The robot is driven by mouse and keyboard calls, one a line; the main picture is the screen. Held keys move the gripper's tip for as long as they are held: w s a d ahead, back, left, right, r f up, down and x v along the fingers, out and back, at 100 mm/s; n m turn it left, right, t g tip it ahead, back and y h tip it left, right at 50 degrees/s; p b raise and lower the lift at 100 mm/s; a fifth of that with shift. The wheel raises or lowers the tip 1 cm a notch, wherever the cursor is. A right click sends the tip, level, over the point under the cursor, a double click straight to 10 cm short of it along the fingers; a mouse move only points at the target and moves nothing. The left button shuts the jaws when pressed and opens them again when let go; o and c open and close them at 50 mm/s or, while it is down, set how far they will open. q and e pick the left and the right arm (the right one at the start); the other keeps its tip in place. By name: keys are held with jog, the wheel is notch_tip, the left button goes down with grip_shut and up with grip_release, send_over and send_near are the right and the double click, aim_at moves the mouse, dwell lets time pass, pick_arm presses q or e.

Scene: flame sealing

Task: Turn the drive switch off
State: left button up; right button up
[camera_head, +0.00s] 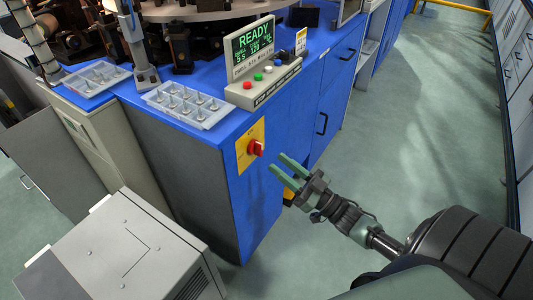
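The drive switch (256,148) is a red rotary knob on a yellow plate (243,158), mounted on the side of the blue machine cabinet (225,185). My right gripper (281,164) has two green fingers, spread apart with a gap between them and nothing in it. Its fingertips are just right of the red knob and slightly below it, apart from it in the picture. The exact depth between them is hard to tell. My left gripper does not show.
A console (262,85) with a screen reading READY and several coloured buttons stands on the blue top. Two trays (188,104) of small parts lie beside it. A grey box (120,255) stands at the lower left. The green floor (400,140) at right is open.

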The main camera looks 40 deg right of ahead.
aim_at(262, 150)
jog(key=shift+x, duration=2.8)
jog(key=shift+f, duration=0.1)
grip_shut()
